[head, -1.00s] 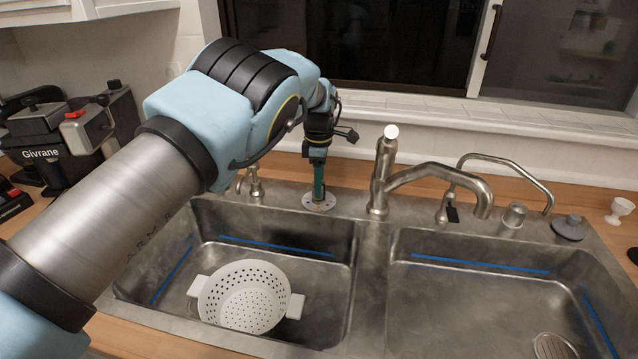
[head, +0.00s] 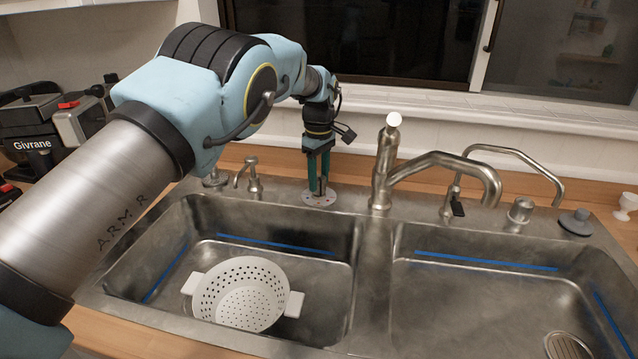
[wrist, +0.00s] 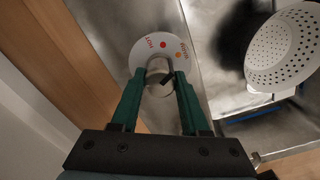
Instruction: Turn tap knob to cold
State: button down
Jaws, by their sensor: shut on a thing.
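The tap knob (wrist: 158,72) is a small metal post with a dark pointer, rising from a round white plate (wrist: 150,45). The plate carries a red "HOT" mark and dot, an orange dot and another label. In the head view the plate (head: 320,198) lies on the sink deck, left of the faucet (head: 381,180). My gripper (wrist: 159,78), with its green fingers, points down over the plate and is shut on the knob, one finger on each side. It also shows in the head view (head: 318,185). The cold mark is not readable.
The left basin holds a white colander (head: 240,293); the right basin (head: 470,300) is empty apart from its drain. A small metal fitting (head: 252,180) stands left of the knob. The window sill (head: 400,98) runs behind.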

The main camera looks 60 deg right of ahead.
aim_at(319, 177)
jog(key=m+b, duration=0.1)
jog(key=m, duration=0.2)
jog(key=shift+m, duration=0.4)
jog(key=m, duration=0.4)
jog(key=shift+m+b, duration=0.3)
jog(key=m, duration=0.8)
jog(key=shift+m, duration=0.5)
jog(key=shift+c, duration=2)
grip_release()
jog(key=shift+r, duration=0.1)
notch_tip(319, 177, up, 11)
jog(key=b, duration=0.2)
jog(key=shift+b, duration=0.35)
